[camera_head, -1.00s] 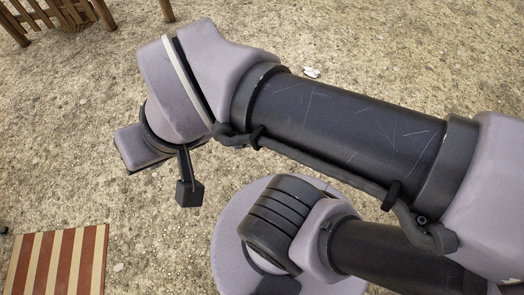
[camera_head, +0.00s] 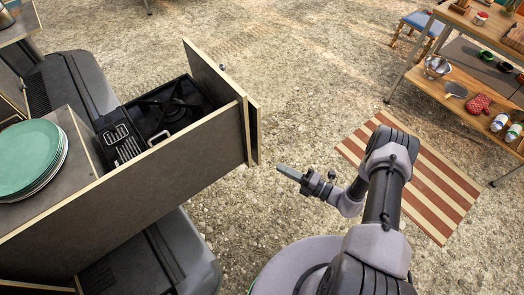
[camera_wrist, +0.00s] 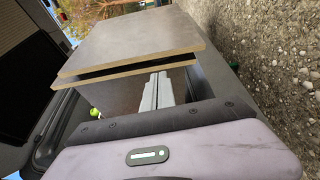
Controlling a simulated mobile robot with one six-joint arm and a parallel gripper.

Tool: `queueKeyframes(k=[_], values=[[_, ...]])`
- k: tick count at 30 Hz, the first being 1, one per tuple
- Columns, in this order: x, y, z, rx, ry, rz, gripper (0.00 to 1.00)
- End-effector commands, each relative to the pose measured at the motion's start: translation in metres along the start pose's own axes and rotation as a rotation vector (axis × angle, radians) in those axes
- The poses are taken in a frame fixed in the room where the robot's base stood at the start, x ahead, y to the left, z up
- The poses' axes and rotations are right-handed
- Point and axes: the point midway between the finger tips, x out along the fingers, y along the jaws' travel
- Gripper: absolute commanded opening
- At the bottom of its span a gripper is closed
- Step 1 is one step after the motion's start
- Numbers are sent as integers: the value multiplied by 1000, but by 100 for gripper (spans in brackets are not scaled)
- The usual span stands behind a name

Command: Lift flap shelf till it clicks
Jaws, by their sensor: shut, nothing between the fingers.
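The flap shelf (camera_head: 253,135) appears to be the grey board with pale wooden edges hanging down at the outer end of the pulled-out kitchen box (camera_head: 150,185). In the wrist view, the broad grey board (camera_wrist: 140,42) lies ahead of my fingers, with a dark gap beside a second board edge. My gripper (camera_head: 280,169) is shut and empty. Its fingertips point left toward the hanging board, a short way to its right in the head view. The fingers (camera_wrist: 155,88) also show in the wrist view. Contact with the board cannot be told. The board's underside is hidden.
A black camping stove (camera_head: 172,108) sits inside the box. Stacked plates (camera_head: 30,160) stand at the left. A striped mat (camera_head: 425,180) lies beneath my arm, and a wooden shelf unit (camera_head: 465,85) stands at upper right. Open gravel lies beyond the box.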

Motion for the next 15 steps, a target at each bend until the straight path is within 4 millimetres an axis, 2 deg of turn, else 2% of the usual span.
queueKeyframes(k=[2, 5, 15], values=[[-1, -9, -2, 38, -30, 4, 0], [9, -12, -3, 46, -32, 5, 0], [76, -13, -3, 41, -28, 4, 0]])
